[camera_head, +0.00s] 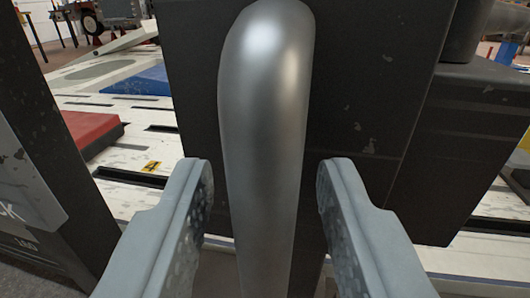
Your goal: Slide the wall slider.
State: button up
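A thick, upright metal handle (268,140) with a rounded top stands in the middle of the view, very close to the camera. It is in front of a dark, scuffed block (375,90), which appears to be the slider's body. My gripper (262,190) is open, with one pale finger on each side of the handle. A gap shows between each finger and the handle. The lower end of the handle runs out of the picture, so its foot is hidden.
A dark post with a grey box (28,185) stands at the left. Behind is a white slotted bench (130,200) with a red block (85,132) and a blue block (140,80). A dark ledge (485,130) extends at the right.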

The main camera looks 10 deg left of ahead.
aim_at(264, 27)
jog(key=shift+w, duration=0.15)
jog(key=shift+c, duration=0.3)
grip_shut()
notch_tip(264, 27, up, 11)
jog(key=shift+f, duration=0.2)
jog(key=shift+o, duration=0.3)
grip_release()
jog(key=s+d, duration=0.2)
jog(key=s, duration=1.5)
jog(key=shift+d, duration=0.4)
